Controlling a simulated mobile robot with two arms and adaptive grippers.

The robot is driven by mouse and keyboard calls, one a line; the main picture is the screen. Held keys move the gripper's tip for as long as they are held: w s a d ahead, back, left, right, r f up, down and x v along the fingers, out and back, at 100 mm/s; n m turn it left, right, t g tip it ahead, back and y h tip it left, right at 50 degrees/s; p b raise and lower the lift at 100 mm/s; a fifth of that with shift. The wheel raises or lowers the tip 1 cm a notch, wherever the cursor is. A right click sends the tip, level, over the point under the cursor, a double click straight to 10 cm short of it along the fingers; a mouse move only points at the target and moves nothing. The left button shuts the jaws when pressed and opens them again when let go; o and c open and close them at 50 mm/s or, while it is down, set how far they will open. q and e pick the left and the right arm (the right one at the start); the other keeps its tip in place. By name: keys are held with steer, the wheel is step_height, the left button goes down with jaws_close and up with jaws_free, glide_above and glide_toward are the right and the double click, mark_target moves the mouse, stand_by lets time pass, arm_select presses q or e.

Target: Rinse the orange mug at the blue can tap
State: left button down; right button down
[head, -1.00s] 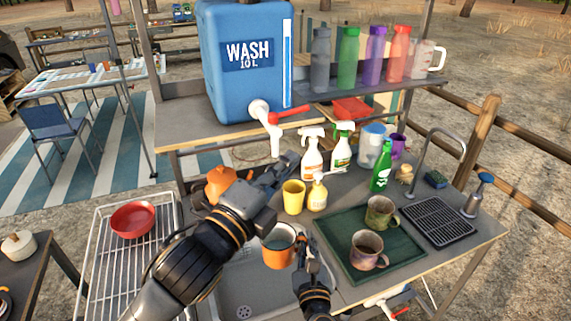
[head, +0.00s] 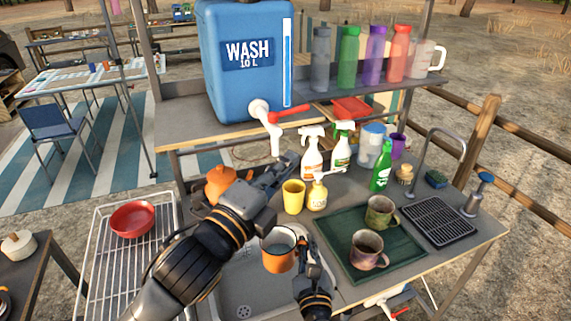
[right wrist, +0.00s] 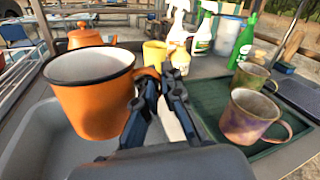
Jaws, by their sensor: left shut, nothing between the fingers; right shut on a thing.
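The orange mug (head: 276,262) is held upright over the grey sink basin, at the lower middle of the head view. It fills the left of the right wrist view (right wrist: 95,105). My right gripper (head: 303,250) is shut on its handle. The mug's pale inside shows; I cannot tell whether it holds water. The blue can (head: 218,88) stands on the shelf behind. Its white tap (head: 262,112) has a red lever (head: 289,113) pointing right, and no stream shows from the spout. My left gripper (head: 286,166) is shut and empty, just below and right of the spout.
A yellow cup (head: 293,196), a soap bottle (head: 317,196) and spray bottles (head: 311,155) stand behind the mug. A green tray (head: 335,235) with two stained mugs is at right. An orange teapot (head: 219,182) is partly behind my left arm. A wire rack (head: 98,265) holds a red bowl.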

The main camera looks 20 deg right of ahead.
steer(key=shift+r, duration=0.1)
stand_by(0.4)
steer(key=s+a+r+p, duration=0.1)
steer(key=s+r+p, duration=0.2)
steer(key=s+r, duration=0.1)
steer(key=shift+s+a, duration=0.15)
steer(key=shift+s, duration=0.25)
stand_by(1.1)
